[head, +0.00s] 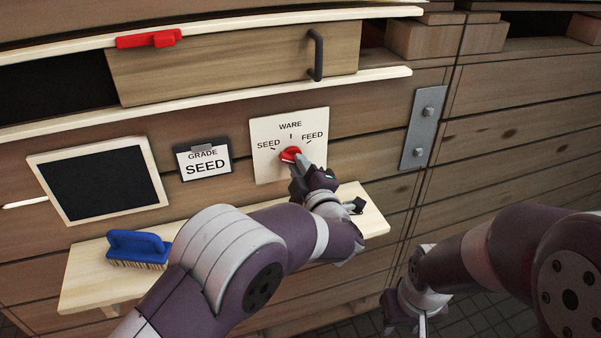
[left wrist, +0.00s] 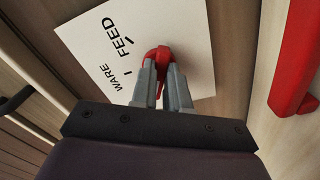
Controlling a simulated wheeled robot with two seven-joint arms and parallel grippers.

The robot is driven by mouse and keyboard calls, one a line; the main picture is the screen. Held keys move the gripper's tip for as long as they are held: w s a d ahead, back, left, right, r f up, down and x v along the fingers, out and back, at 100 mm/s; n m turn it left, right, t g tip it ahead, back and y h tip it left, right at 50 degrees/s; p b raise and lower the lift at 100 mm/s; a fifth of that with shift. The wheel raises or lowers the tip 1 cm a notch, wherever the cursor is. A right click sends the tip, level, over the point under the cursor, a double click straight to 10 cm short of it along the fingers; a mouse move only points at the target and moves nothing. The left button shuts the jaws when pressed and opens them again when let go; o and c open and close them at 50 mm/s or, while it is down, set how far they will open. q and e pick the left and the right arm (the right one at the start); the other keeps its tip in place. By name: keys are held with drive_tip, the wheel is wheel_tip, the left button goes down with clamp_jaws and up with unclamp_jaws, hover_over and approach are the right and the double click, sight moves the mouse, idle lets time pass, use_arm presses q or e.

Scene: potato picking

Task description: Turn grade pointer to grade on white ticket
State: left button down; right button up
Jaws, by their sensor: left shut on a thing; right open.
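A white dial plate (head: 262,175) on the wooden wall is marked SEED at left, WARE at top and FEED at right. Its red grade pointer (head: 289,154) sits low in the middle; my gripper partly covers it and I cannot tell which mark it points at. The white ticket (head: 205,163), left of the plate, reads GRADE SEED. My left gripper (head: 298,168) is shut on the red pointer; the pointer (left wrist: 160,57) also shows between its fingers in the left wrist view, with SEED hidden. My right gripper (head: 421,318) is open and empty at the bottom.
A shelf (head: 90,281) below holds a blue brush (head: 137,248) and a small dark item (head: 354,205). A black slate (head: 100,184) hangs at left. Above are a wooden sliding panel (head: 220,70) with a dark handle and a red block (head: 149,39). A metal plate (head: 424,127) is at right.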

idle(0.5)
use_arm(q)
drive_tip(key=c, duration=1.1)
unclamp_jaws()
drive_tip(key=v, duration=1.2)
drive_tip(key=shift+s+d, duration=0.1)
drive_tip(key=shift+s, duration=0.3)
drive_tip(key=shift+d, duration=0.1)
